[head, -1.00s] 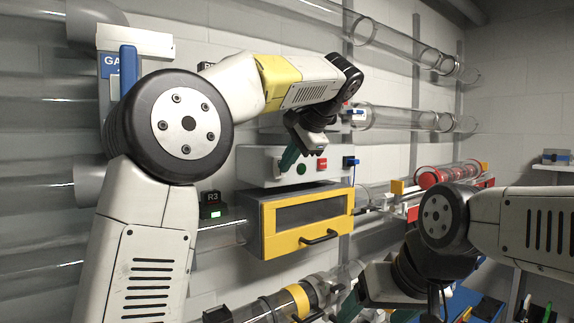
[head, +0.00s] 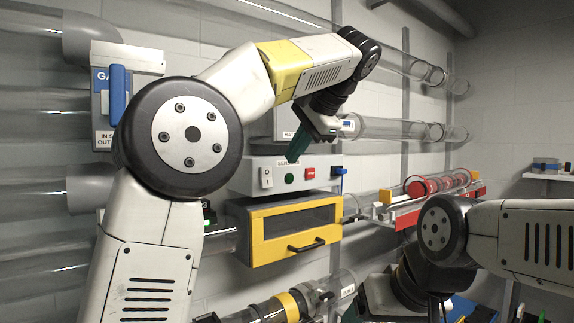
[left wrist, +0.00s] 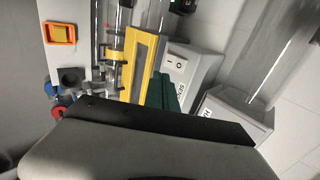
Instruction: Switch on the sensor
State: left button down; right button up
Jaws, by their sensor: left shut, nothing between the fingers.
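The sensor box (head: 240,181) is a light grey box on the wall, with its label partly covered. On its front are a white rocker switch (head: 266,177), a green round button (head: 289,178) and a red button (head: 310,174). My left gripper (head: 297,150) is shut and empty, its green fingers just above the green button in the picture. Contact cannot be told. In the left wrist view the rocker (left wrist: 176,63) shows beside the green fingers (left wrist: 164,92), apart from them. My right gripper (head: 350,311) is low in the head view, its fingers mostly cut off.
A yellow-framed cabinet (head: 290,232) with a black handle hangs just below the box. A blue part (head: 340,171) sits at the box's right end. Clear tubes (head: 390,130) run along the wall to the right. A grey box (left wrist: 240,115) is close by in the wrist view.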

aim_at(267, 177)
pick_arm(q)
jog(key=shift+v, duration=1.6)
jog(key=shift+s+f, duration=0.2)
jog(key=shift+f, duration=0.5)
jog(key=x, duration=0.4)
jog(key=w+r+x, duration=0.1)
jog(key=x, duration=0.3)
jog(key=a+x, duration=0.1)
jog(key=x, duration=0.3)
jog(key=shift+w, duration=0.3)
jog(key=shift+w+a, duration=0.25)
